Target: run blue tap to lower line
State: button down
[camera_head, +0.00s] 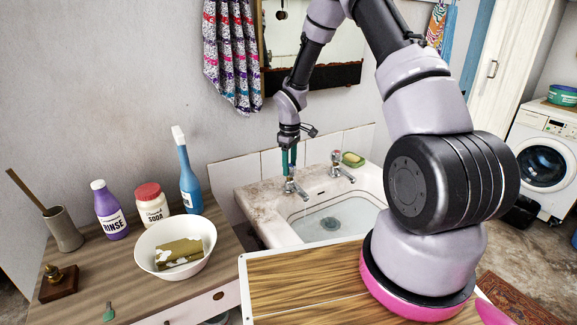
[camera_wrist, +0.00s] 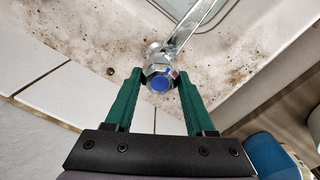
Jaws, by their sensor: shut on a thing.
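The blue tap (camera_wrist: 158,82) is a chrome tap with a blue disc on its handle. It stands at the left back of the stone trough (camera_head: 262,200), and its chrome body also shows in the head view (camera_head: 291,187). My gripper (camera_wrist: 160,74) points down over it, its green fingers shut on the handle from both sides. My gripper also shows in the head view (camera_head: 289,168). The basin looks pale and bluish, with a drain (camera_head: 328,223) visible at its bottom. I cannot make out a level line or running water.
On the wooden counter at left are a white bowl (camera_head: 148,262), a purple bottle (camera_head: 109,212), a soda jar (camera_head: 152,208) and a blue bottle (camera_head: 188,180). Wall tiles (camera_wrist: 62,95) stand close behind the tap.

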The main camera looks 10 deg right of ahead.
jog(key=shift+m, duration=1)
jog(key=shift+c, duration=1.2)
grip_release()
jog(key=shift+s, duration=0.1)
notch_tip(320, 180, up, 11)
jog(key=shift+a, duration=0.1)
